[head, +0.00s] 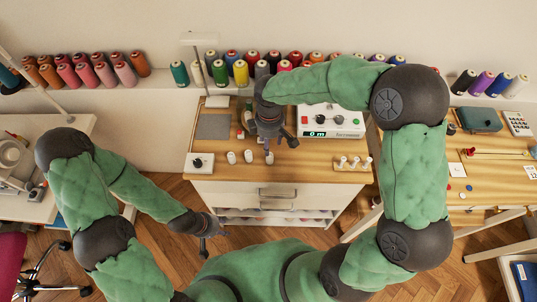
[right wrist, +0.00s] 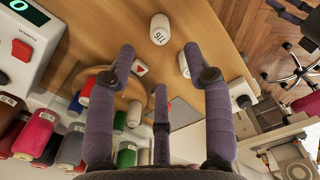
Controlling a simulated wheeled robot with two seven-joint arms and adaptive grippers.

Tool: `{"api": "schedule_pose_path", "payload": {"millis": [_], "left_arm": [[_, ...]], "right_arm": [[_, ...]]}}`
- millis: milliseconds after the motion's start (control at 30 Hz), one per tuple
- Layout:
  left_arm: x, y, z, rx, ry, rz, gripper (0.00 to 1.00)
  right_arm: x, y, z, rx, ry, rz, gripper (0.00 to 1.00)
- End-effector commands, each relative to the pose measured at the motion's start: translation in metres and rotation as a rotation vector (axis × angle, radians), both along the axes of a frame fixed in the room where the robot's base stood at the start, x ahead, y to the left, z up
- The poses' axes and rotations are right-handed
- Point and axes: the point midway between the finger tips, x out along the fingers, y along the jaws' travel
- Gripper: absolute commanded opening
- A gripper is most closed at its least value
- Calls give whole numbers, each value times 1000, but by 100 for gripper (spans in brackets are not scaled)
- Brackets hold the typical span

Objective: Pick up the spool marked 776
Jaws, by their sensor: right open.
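Three small white spools stand in a row near the front of the wooden table: left (head: 231,157), middle (head: 249,156) and right (head: 269,158). In the right wrist view, a white spool (right wrist: 160,31) at top centre bears dark digits that look like 776 or 116; I cannot tell which. A second white spool (right wrist: 184,66) is partly hidden behind a finger. My right gripper (head: 274,142) is open and empty above the table near the right spool; its spread fingers also show in the right wrist view (right wrist: 160,75). My left gripper (head: 213,246) hangs open and empty before the cabinet.
A control box with a green display (head: 332,121) stands right of my right gripper. A wooden stand with small white pieces (head: 353,163) is at the front right, a small dial box (head: 201,162) at the front left. Coloured thread spools (head: 240,73) line the back shelf.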

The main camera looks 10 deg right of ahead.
Motion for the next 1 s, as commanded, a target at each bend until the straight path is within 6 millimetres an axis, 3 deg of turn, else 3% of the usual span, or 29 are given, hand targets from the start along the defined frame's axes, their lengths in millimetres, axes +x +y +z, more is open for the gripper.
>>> {"api": "schedule_pose_path", "payload": {"millis": [133, 433, 700, 1000], "left_arm": [[0, 0, -9, 0, -1, 0, 40], [1, 0, -16, 0, -1, 0, 40], [1, 0, -33, 0, -1, 0, 40], [1, 0, -33, 0, -1, 0, 40]], "right_arm": [[-1, 0, -27, 0, 3, -1, 52], [-2, 0, -49, 0, 1, -2, 52], [-4, -1, -86, 1, 3, -3, 52], [-4, -1, -90, 2, 0, -2, 52]]}}
